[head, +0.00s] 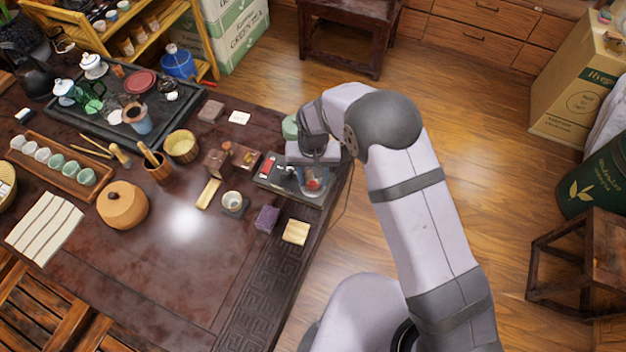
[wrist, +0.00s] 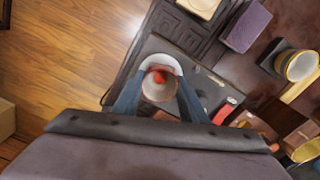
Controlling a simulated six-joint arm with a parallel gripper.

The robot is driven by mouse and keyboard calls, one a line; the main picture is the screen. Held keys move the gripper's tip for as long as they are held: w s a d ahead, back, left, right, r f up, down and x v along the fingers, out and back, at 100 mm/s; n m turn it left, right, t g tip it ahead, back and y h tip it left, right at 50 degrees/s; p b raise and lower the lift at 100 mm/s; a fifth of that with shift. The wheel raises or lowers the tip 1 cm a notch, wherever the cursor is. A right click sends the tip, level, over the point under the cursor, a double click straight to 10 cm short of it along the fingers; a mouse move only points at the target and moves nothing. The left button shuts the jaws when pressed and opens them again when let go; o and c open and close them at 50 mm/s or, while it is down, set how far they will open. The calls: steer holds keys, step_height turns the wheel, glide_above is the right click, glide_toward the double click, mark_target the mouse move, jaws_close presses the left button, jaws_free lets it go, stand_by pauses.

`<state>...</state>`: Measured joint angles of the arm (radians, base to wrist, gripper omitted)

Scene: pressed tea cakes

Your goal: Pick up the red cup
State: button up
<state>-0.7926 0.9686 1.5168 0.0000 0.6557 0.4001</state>
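A small round cup with red showing at its top (wrist: 160,85) is between the fingers of my gripper (wrist: 160,90) in the wrist view. A white curved rim shows just beyond it. In the head view a red spot (head: 313,184) shows low between the fingers of my gripper (head: 312,183), at the table's right edge. The fingers are bluish and stand on both sides of the cup. I cannot tell whether they touch it. The cup's lower part and base are hidden.
A dark flat tray (head: 268,178) with a red item (head: 266,166) lies just left of my gripper. A purple block (head: 267,218), a pale square block (head: 296,231) and a small white cup (head: 232,199) stand close by. The table ends just right of my gripper.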

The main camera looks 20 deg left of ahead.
steer(key=c, duration=0.4)
steer(key=shift+r, duration=0.1)
